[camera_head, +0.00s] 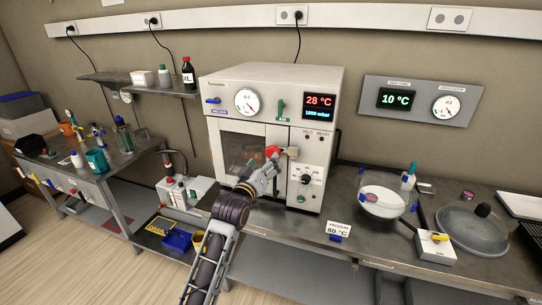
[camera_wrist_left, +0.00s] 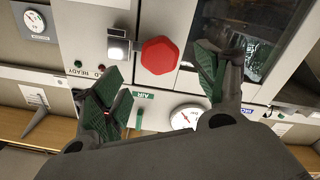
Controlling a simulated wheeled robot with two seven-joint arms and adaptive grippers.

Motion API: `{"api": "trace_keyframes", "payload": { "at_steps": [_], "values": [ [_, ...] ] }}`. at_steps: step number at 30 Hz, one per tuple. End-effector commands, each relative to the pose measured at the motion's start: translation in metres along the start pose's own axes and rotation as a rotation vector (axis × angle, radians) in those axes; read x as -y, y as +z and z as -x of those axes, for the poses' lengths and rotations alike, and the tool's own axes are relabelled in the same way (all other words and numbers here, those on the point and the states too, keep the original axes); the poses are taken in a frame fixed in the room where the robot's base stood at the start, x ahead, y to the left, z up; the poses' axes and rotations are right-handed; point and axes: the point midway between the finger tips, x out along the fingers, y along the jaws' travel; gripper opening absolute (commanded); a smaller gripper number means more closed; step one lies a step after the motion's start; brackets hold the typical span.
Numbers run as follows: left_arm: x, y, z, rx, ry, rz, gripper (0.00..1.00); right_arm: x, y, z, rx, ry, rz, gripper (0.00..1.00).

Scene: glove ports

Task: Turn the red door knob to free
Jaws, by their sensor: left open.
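The red door knob (camera_head: 272,151) is on the front of the white vacuum oven (camera_head: 330,75), at the right edge of its windowed door. In the left wrist view the knob (camera_wrist_left: 160,55) is a red hexagon, beside a metal latch block (camera_wrist_left: 117,50). My left gripper (camera_head: 268,168) is in front of the oven door, just below the knob in the head view. In the left wrist view its green-padded fingers (camera_wrist_left: 159,68) are spread, one to each side of the knob; I see no contact. My right gripper is not in view.
The oven stands on a metal bench with a dial (camera_head: 306,179) and green valve handle (camera_head: 281,108) on its front. To the right are a white bowl (camera_head: 382,202) and a grey round lid (camera_head: 472,230). A yellow-handled box (camera_head: 435,246) is near the bench front.

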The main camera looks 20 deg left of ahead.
Motion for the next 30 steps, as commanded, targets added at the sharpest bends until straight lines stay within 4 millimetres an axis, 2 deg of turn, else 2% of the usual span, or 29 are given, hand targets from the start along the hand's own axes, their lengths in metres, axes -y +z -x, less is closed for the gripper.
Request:
{"api": "trace_keyframes", "payload": {
  "at_steps": [18, 30],
  "values": [
    [0.000, 0.000, -0.053, 0.000, 0.000, 0.000, 0.73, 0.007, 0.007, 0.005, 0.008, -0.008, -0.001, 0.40],
    [0.000, 0.000, -0.064, 0.000, 0.000, 0.000, 0.73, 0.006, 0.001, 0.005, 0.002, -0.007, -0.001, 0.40]
  ]
}}
